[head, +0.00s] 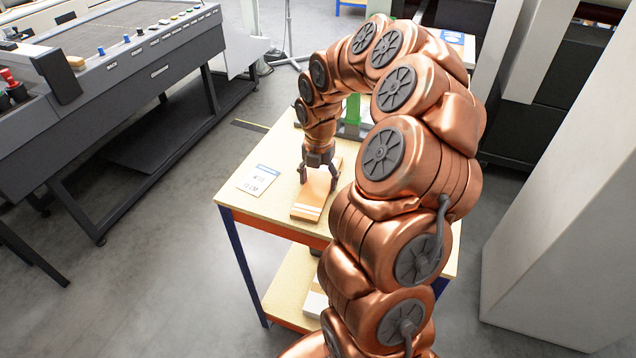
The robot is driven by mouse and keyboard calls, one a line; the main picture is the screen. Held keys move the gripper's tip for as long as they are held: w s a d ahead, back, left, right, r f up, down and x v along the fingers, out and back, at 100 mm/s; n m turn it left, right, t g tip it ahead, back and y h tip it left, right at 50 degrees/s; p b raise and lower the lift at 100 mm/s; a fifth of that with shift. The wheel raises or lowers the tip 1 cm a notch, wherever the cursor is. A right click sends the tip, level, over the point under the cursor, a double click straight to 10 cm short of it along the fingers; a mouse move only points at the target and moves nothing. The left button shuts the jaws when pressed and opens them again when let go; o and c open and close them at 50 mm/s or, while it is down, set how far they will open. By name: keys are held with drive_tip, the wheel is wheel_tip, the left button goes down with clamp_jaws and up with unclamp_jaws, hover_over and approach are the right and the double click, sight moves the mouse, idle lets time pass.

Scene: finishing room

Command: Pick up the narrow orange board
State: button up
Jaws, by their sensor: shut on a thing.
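The narrow orange board (311,201) lies on the wooden table top (246,208), with pale stripes near its front end. My gripper (318,181) points down over the board, with one dark finger on each side of it. The fingers are shut on the board. My arm hides part of the table to the right and behind, and the board's far end is partly hidden by my gripper.
A white printed sheet (261,180) lies on the table left of the board. A green object (352,110) stands behind my gripper. A large grey machine (120,60) with a control panel stands at the left. A pale column (570,200) stands at the right.

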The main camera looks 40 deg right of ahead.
sight(319, 183)
drive_tip(key=shift+w+r+b, duration=0.1)
drive_tip(key=shift+r+b, duration=0.75)
drive_tip(key=shift+r, duration=0.75)
drive_tip(key=shift+s+r, duration=0.15)
drive_tip(key=shift+s, duration=0.05)
drive_tip(key=s+b, duration=0.1)
drive_tip(key=s, duration=0.3)
drive_tip(key=s+a+b, duration=0.1)
drive_tip(key=s+b, duration=0.1)
drive_tip(key=s, duration=0.3)
drive_tip(key=s+r+b, duration=0.1)
drive_tip(key=s, duration=0.3)
drive_tip(key=shift+s+a+r+b, duration=0.1)
drive_tip(key=shift+s+a+b, duration=0.1)
drive_tip(key=shift+s+b, duration=0.15)
drive_tip(key=shift+s+r, duration=0.2)
drive_tip(key=shift+s, duration=0.8)
